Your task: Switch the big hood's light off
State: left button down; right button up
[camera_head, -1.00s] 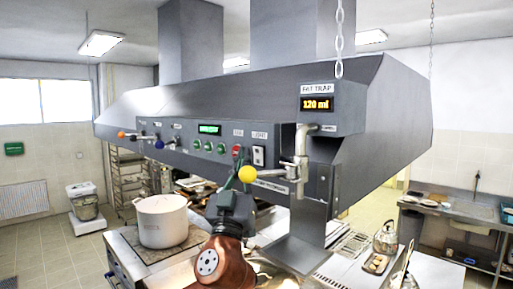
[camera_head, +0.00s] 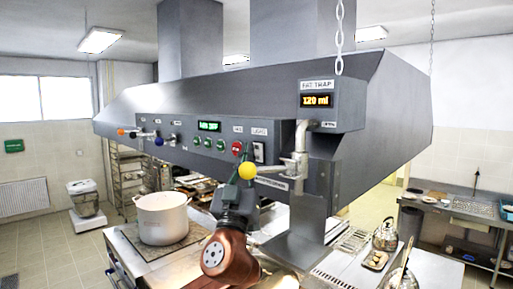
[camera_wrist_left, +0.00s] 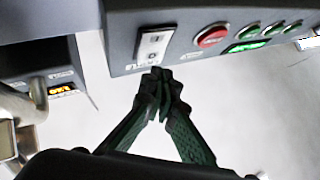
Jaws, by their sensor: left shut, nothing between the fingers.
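The big hood (camera_head: 225,105) hangs in the middle of the head view, with a control panel along its front. Its light switch (camera_head: 258,153) is a pale rocker in a white frame at the panel's right end. The switch also shows in the left wrist view (camera_wrist_left: 153,46). My left gripper (camera_head: 240,177) is shut and empty, just in front of and below the switch, partly behind the yellow valve knob in the head view. In the wrist view its dark green fingertips (camera_wrist_left: 162,78) lie close under the switch's lower edge; contact cannot be told. My right gripper is not in view.
The valve lever with a yellow knob (camera_head: 247,171) juts out close to my left gripper. A red button (camera_head: 237,148) and green buttons (camera_head: 208,143) sit left of the switch. A fat trap box (camera_head: 318,100) is right of it. A stockpot (camera_head: 162,220) stands below.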

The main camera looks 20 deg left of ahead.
pick_arm(q)
jog(key=shift+w, duration=0.1)
dwell(0.6)
jog(key=shift+w+d+b, duration=0.2)
jog(key=shift+w+b, duration=0.1)
jog(key=shift+w, duration=0.05)
jog(key=shift+w+d+r, duration=0.1)
jog(key=shift+w, duration=0.2)
dwell(0.7)
jog(key=shift+s, duration=0.1)
jog(key=shift+s+a+b, duration=0.35)
jog(key=shift+s+b, duration=0.25)
jog(key=shift+s, duration=0.1)
jog(key=shift+s+a+f+b, duration=0.15)
jog(key=shift+s+a+b, duration=0.2)
jog(key=shift+s, duration=0.4)
jog(key=shift+s+a+f+b, duration=0.1)
jog(key=shift+s+a+b, duration=0.25)
jog(key=shift+s, duration=0.4)
jog(key=shift+s+a+f+b, duration=0.15)
jog(key=shift+s+a+b, duration=0.15)
jog(key=shift+s, duration=0.45)
